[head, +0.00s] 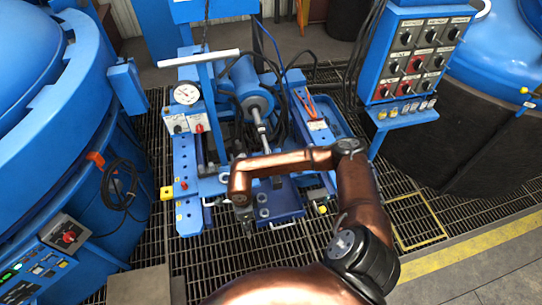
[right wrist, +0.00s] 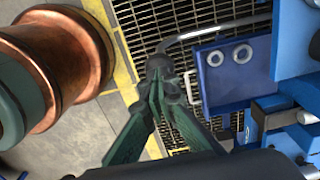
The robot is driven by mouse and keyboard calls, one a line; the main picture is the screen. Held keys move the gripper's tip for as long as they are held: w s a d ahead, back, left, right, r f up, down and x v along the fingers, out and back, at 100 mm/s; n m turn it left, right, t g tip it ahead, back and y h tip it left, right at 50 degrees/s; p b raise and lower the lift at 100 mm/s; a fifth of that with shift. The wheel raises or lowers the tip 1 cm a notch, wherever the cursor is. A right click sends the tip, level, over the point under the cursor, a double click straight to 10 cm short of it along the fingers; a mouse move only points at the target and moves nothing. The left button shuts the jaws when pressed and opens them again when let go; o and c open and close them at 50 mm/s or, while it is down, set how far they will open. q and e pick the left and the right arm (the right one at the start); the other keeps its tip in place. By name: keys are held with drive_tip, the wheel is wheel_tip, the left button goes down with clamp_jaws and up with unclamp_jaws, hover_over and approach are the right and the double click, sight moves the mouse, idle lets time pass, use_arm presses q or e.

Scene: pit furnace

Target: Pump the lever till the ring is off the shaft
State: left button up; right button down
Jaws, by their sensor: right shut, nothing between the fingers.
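A blue press-like machine stands on the floor grating in the head view. A pale straight bar (head: 198,58), which looks like the lever, lies across its upper left, by a blue post. A blue cylinder (head: 250,90) with a metal rod (head: 262,135) points down toward my arm. I cannot clearly pick out the ring or the shaft; my copper arm covers part of the machine. My right gripper (head: 246,222) is low at the machine's front, well away from the pale bar. In the right wrist view its green fingers (right wrist: 160,70) are shut and empty. My left gripper is not in view.
A pressure gauge (head: 186,94) sits on the machine's left. Red-handled pliers (head: 308,106) lie on its right side. A blue control panel (head: 418,55) stands at right, and large blue furnaces flank both sides. In the wrist view, a blue plate (right wrist: 228,85) is right of the fingers.

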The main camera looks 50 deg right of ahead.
drive_tip(key=shift+f, duration=0.1)
